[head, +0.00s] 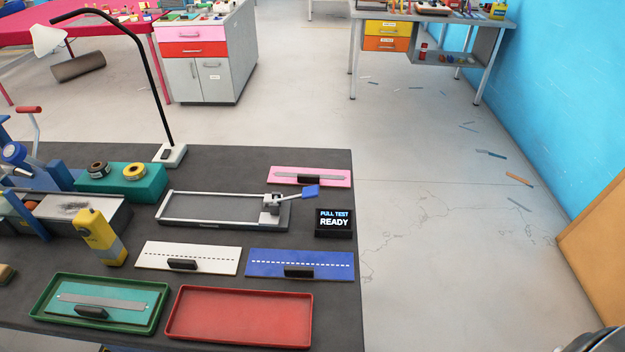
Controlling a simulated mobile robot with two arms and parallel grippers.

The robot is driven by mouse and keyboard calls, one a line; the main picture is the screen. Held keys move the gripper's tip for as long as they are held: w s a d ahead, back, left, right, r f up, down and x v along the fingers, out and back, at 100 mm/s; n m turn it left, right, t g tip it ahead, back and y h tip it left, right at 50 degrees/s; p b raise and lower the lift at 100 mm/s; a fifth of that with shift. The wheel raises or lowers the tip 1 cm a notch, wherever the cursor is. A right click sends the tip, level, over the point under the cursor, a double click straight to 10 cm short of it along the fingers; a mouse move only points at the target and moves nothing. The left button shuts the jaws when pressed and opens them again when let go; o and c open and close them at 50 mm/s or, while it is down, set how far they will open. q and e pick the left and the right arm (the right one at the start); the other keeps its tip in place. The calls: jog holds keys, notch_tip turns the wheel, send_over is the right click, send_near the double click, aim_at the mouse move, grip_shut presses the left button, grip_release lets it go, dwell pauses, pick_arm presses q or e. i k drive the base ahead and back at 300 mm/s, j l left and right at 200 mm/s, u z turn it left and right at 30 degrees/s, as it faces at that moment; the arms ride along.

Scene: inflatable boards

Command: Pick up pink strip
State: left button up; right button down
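The pink strip (335,182) lies flat at the back right of the dark bench (230,165), close to the bench's right edge. A grey metal bar lies lengthwise along it, and a small black block (308,180) sits near its middle front. Nothing is holding it. Neither gripper shows in the head view; only a dark curved part, possibly of my own body, shows at the bottom right corner.
A clamp fixture (225,223) with a blue lever (303,192) stands just in front of the pink strip. A "PULL TEST READY" display (334,223), white strip (215,258), blue strip (325,264), green tray (45,310) and red tray (240,316) sit nearer.

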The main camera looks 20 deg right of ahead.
aim_at(326, 178)
jog(key=k+l, duration=0.15)
jog(key=l, duration=0.2)
jog(key=k+l+u, duration=0.15)
jog(key=l, duration=0.15)
jog(key=k+l, duration=0.1)
jog(key=l, duration=0.25)
jog(key=k+l+u, duration=0.15)
jog(key=l, duration=0.15)
jog(key=i+l+u, duration=0.15)
jog(key=l, duration=0.35)
jog(key=l+u, duration=0.15)
jog(key=l, duration=0.35)
jog(key=i+l+u, duration=0.1)
jog(key=l, duration=0.45)
